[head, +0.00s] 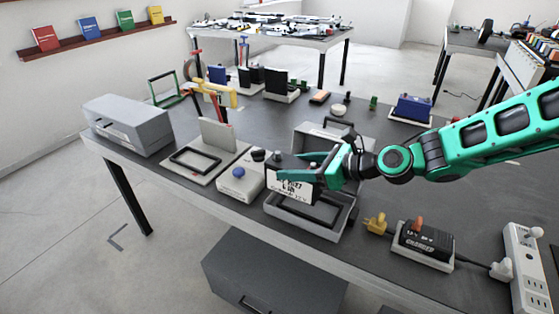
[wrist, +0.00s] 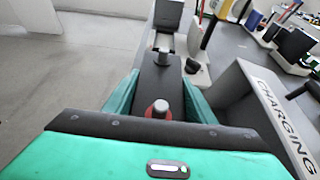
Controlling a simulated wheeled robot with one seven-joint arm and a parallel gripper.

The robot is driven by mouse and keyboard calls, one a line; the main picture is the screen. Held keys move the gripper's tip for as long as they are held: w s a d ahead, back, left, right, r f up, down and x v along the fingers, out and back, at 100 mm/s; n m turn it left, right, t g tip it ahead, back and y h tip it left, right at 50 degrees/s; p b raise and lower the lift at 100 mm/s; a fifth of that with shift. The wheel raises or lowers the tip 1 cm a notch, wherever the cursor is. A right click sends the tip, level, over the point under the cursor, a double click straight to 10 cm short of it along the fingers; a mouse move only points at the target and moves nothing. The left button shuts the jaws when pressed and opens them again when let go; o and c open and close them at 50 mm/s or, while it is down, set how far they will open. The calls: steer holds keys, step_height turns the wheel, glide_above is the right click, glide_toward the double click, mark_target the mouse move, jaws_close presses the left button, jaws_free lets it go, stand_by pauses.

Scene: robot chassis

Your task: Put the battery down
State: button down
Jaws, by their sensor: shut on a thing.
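The battery is held over the left part of an open grey charging box (head: 342,226) with a black frame inside. Its underside and any gap to the box are hard to judge. In the wrist view the battery (wrist: 152,82) lies between the two teal fingers, with a red-ringed post showing. The box's raised panel, lettered CHARGING (wrist: 284,122), is to the right there.
A white unit with a blue button (head: 240,181) stands close left of the battery. Further left are a grey stand with a black frame (head: 195,161) and a grey case (head: 128,125). A black charger (head: 426,240) and power strip (head: 526,265) are at right.

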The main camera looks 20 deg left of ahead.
steer(key=d+f, duration=0.1)
steer(key=w+d, duration=0.1)
steer(key=d, duration=0.1)
steer(key=w+d+f, duration=0.1)
steer(key=shift+d+f, duration=0.15)
steer(key=shift+f, duration=2.2)
steer(key=c, duration=0.8)
jaws_free()
steer(key=shift+d+f, duration=0.1)
steer(key=shift+f, duration=0.1)
steer(key=shift+r, duration=0.1)
steer(key=v, duration=1.2)
steer(key=shift+w, duration=0.1)
